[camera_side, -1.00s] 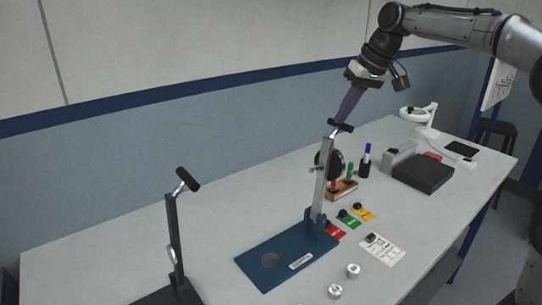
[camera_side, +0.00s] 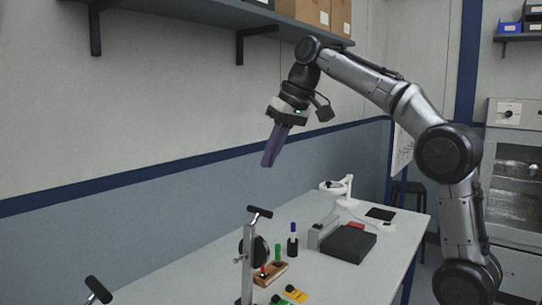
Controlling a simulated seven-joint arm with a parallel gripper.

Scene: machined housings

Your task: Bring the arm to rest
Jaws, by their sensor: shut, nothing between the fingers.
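My gripper (camera_side: 268,164) hangs in the air above the back of the table, its purple fingers shut and pointing down and slightly left. Nothing shows between the fingers. The fingertips are clear of the grey upright press (camera_side: 247,266) with its black T-handle (camera_side: 260,211), which stands below and a little to the left. My arm reaches in from the right, bent high over the table.
On the table (camera_side: 205,268) are a wooden block with coloured pegs (camera_side: 271,274), a dark bottle with a blue top (camera_side: 293,241), a black box (camera_side: 347,244) and a white lamp (camera_side: 346,190). Another black handle (camera_side: 98,290) is at lower left. A wall shelf (camera_side: 215,12) with boxes hangs above.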

